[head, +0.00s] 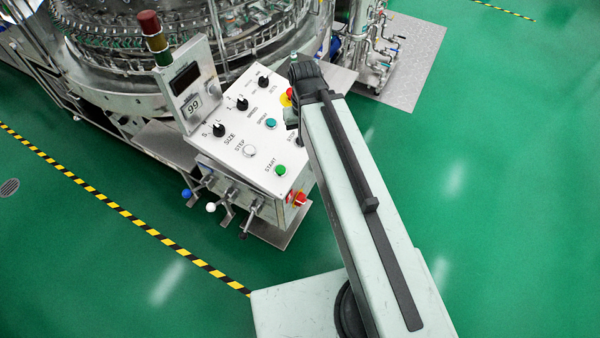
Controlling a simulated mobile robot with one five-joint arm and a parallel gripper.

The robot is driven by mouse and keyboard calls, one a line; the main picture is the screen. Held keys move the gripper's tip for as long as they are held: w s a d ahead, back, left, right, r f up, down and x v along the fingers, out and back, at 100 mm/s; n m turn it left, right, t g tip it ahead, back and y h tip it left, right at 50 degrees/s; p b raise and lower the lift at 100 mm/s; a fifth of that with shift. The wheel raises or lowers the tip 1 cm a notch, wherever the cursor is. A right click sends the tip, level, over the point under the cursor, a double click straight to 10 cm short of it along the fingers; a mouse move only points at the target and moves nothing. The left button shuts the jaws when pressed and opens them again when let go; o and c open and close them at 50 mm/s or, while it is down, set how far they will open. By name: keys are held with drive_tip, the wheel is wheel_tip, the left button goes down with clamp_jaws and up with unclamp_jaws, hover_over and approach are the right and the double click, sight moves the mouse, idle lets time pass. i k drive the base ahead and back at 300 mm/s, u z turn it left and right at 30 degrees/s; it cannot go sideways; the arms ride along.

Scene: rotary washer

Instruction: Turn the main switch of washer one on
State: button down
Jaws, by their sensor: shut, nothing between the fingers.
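The washer's control box has a white sloped panel (235,128) with knobs and buttons. My gripper (295,62) is the dark end of my arm, beyond the panel's upper right edge. It looks shut and empty, though its fingers are hard to make out. It is well apart from the red switch, up and behind it in the picture.
A red and yellow stop button (287,97) is partly hidden by my arm. Levers with ball ends (211,207) jut out below. The green floor (510,190) at right is clear.

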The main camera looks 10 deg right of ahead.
sight(301, 200)
drive_tip(key=z, duration=0.05)
drive_tip(key=i, duration=0.35)
drive_tip(key=z, duration=0.45)
drive_tip(key=k, duration=2.4)
drive_tip(key=u, duration=1.1)
drive_tip(key=i, duration=1)
drive_tip(key=z, duration=0.1)
